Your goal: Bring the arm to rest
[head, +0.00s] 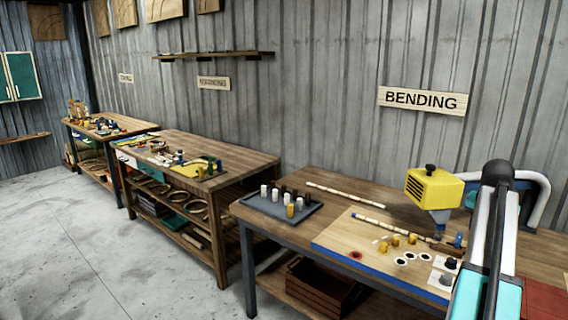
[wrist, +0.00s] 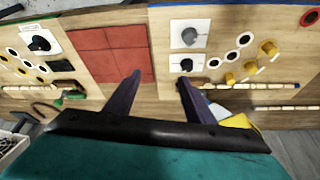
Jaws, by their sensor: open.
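My gripper (wrist: 158,80) shows in the wrist view with its two dark fingers apart and nothing between them. It hangs above the bending bench, over wood beside a red tiled patch (wrist: 110,52). In the head view my arm crosses the right side in front of the bench; its fingers cannot be made out there. The bending bench (head: 275,233) bears a pale board (head: 335,240) with yellow pegs (head: 396,240), black-and-white discs and a rattan pole (head: 385,227) lying along it. The yellow machine (head: 434,188) stands at the board's back edge, near my arm.
A grey tray (head: 262,207) with white, dark and yellow pegs sits at the bench's left end. Another rattan pole (head: 345,195) lies behind it. Two more workbenches (head: 230,152) stand along the wall to the left. The concrete floor (head: 80,240) in front is clear.

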